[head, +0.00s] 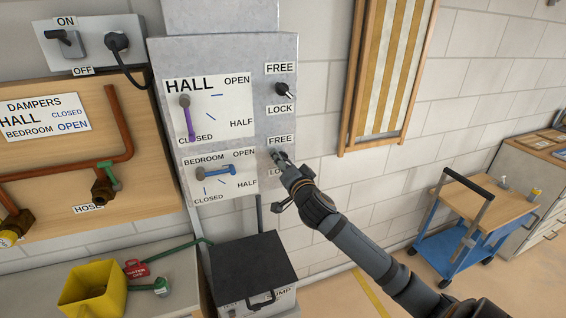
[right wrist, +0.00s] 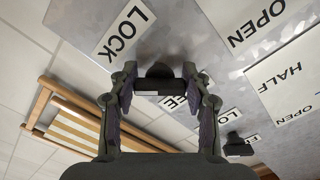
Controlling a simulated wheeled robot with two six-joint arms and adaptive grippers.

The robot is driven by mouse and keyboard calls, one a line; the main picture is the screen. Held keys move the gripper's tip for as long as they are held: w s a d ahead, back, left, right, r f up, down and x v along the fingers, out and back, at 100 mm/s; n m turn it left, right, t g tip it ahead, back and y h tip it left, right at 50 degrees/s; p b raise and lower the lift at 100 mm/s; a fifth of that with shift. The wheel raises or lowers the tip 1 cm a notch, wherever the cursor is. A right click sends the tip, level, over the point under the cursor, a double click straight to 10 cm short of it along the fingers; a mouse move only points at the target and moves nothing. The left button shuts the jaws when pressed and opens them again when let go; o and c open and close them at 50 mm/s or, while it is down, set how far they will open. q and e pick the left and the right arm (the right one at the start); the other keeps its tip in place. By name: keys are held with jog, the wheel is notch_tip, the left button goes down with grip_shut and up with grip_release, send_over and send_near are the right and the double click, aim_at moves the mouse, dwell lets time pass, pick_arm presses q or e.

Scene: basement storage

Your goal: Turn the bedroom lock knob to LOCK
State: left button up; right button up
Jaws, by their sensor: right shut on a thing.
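The bedroom lock knob (right wrist: 160,76) is a black knob on the grey panel (head: 225,48). In the right wrist view it sits between the two fingers of my right gripper (right wrist: 160,92), which is shut on it. In the head view my right gripper (head: 280,158) reaches the panel from the lower right and hides most of this knob. The FREE label (head: 281,141) is above it. The LOCK label (head: 277,172) below is partly covered by my gripper, but a LOCK label (right wrist: 124,31) shows clearly in the right wrist view. I cannot tell exactly where the knob points. My left gripper is not in view.
The hall lock knob (head: 285,90) is above on the same panel. The purple hall lever (head: 188,118) and blue bedroom lever (head: 218,171) are to the left. A black-topped box (head: 250,265) stands below. A striped wooden frame (head: 390,70) hangs to the right.

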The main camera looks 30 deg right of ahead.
jog(key=o, duration=1.2)
jog(key=shift+c, duration=0.2)
jog(key=v, duration=0.7)
jog(key=shift+s, duration=0.2)
jog(key=shift+a, duration=0.1)
